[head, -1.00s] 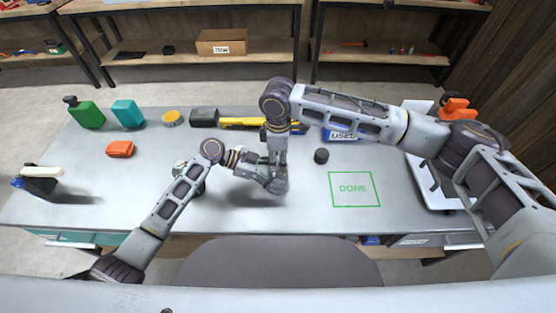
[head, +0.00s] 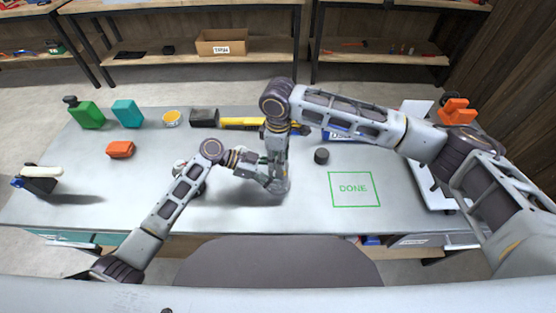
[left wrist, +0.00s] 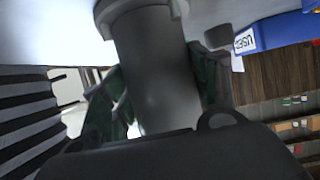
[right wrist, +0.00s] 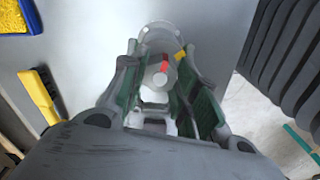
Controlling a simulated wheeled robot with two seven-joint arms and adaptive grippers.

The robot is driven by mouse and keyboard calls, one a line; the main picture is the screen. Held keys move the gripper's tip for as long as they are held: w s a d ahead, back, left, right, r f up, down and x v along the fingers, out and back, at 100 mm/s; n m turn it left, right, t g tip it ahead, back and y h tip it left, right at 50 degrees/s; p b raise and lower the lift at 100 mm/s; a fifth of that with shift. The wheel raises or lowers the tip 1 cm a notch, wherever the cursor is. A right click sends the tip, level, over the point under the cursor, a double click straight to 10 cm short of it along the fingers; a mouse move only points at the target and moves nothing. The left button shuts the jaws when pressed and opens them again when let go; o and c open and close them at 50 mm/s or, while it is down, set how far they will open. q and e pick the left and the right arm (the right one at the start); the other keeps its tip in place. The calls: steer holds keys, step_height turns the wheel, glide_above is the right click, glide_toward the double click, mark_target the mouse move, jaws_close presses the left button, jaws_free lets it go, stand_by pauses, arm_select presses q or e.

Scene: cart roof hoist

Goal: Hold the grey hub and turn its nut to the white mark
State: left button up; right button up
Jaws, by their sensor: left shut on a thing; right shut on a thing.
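The grey hub (left wrist: 160,70) is a smooth cylinder with a wider collar, standing near the middle of the bench. My left gripper (head: 270,182) is shut on its side from the left, with green-padded fingers on both sides in the left wrist view. My right gripper (head: 277,158) points straight down over the hub. In the right wrist view its green-padded fingers (right wrist: 160,62) are shut on the nut at the hub's top. A red mark (right wrist: 164,66) and a yellow mark (right wrist: 180,55) show there. I cannot pick out the white mark for certain.
A dark round piece (head: 321,156) stands right of the hub, near the green DONE square (head: 352,189).

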stand_by(0.4)
steer(key=shift+m, duration=1.2)
steer(key=shift+m, duration=2.3)
